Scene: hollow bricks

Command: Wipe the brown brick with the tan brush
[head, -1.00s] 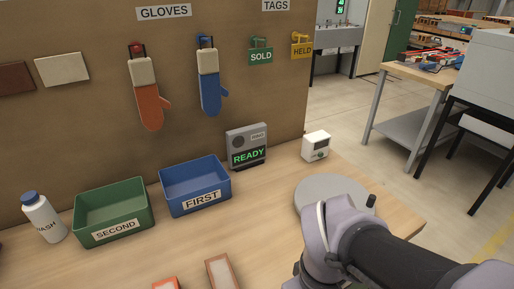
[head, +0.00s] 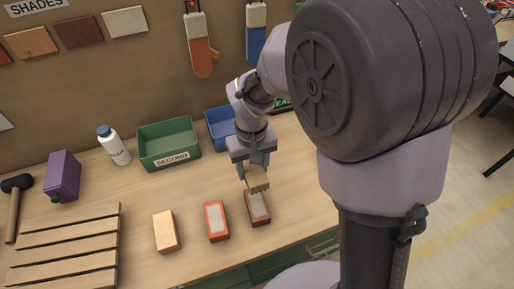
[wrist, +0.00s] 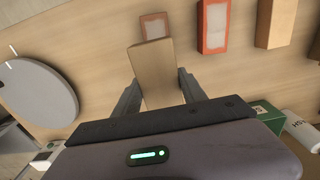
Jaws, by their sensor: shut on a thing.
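The brown brick (head: 258,209) lies on the table at the right end of a row of bricks, with a pale patch on its top inside a brown rim. It also shows in the wrist view (wrist: 153,25). My gripper (head: 254,164) is shut on the tan brush (head: 257,184), a block-like piece seen between the fingers in the wrist view (wrist: 155,70). The brush is over the far end of the brown brick and overlaps it in view. I cannot tell whether they touch. The brush's underside is hidden.
An orange-red brick (head: 216,222) with a pale top lies just left of the brown one, then a light tan brick (head: 165,231). Green (head: 168,146) and blue (head: 220,127) bins stand behind. A slatted rack (head: 65,247) is at left. My arm blocks the right.

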